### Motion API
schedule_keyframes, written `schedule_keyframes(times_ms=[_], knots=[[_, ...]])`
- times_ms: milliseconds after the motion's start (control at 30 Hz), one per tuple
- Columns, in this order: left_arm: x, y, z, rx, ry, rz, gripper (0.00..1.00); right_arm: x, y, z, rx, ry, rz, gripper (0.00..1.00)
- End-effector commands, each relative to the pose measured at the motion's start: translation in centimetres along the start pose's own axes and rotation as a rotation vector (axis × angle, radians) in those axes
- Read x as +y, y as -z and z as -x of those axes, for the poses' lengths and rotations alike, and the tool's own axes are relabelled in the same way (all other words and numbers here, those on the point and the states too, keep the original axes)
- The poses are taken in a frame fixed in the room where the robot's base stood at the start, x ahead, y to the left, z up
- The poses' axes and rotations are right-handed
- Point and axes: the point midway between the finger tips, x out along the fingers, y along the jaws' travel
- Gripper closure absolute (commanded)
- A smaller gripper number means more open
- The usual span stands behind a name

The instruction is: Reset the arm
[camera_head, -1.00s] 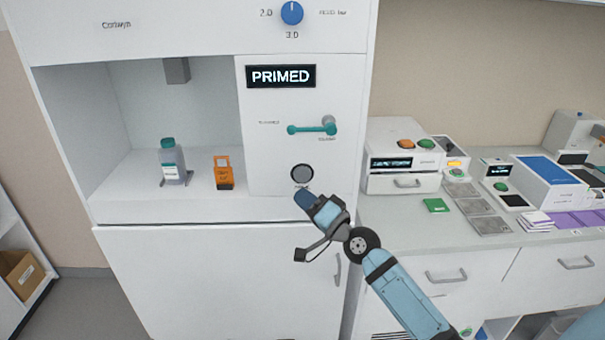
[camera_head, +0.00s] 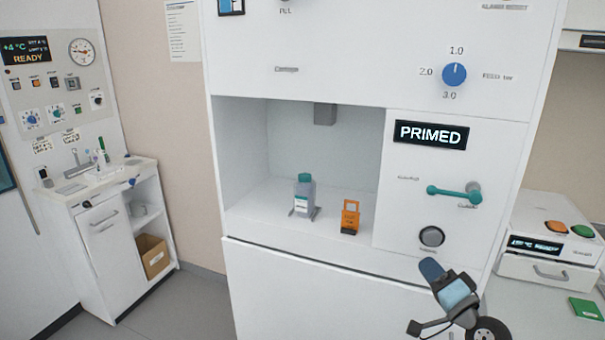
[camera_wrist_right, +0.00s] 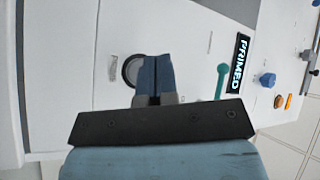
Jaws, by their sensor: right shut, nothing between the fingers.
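My right gripper (camera_head: 432,270) is at the lower right of the head view, just below the round grey button (camera_head: 431,236) on the white machine's front panel. Its blue fingers are closed together with nothing between them. In the right wrist view the shut fingers (camera_wrist_right: 155,75) point at the panel and cover part of the round button (camera_wrist_right: 130,71). I cannot tell whether the tips touch the panel. The machine's display (camera_head: 431,134) reads PRIMED. My left gripper is not in view.
A teal lever (camera_head: 454,192) and a blue knob (camera_head: 454,74) are on the panel. A device with orange and green buttons (camera_head: 548,247) is at right. A sink counter (camera_head: 100,182) is at far left.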

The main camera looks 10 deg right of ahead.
Motion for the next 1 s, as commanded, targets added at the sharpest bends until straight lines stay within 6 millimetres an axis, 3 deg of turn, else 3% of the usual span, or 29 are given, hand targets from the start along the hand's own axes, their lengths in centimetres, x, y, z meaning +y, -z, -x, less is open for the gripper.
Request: schedule_keyframes(times_ms=[167, 300, 500, 600, 700, 1000], knots=[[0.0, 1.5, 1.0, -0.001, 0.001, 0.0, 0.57, 2.3, -6.2, 3.5, -0.121, -0.121, 0.169, 1.0], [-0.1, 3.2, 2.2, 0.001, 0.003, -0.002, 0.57, 4.4, -14.2, 9.7, -0.313, -0.247, 0.416, 1.0], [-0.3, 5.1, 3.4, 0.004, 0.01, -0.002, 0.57, 4.9, -23.2, 19.4, -0.586, -0.338, 0.736, 1.0], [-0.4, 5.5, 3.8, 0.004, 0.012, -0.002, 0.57, 4.6, -25.7, 22.8, -0.681, -0.35, 0.844, 1.0], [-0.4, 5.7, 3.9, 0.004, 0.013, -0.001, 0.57, 4.2, -27.1, 24.8, -0.735, -0.351, 0.908, 1.0], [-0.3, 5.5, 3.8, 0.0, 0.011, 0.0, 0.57, 4.3, -27.7, 25.5, -0.756, -0.351, 0.936, 1.0]])
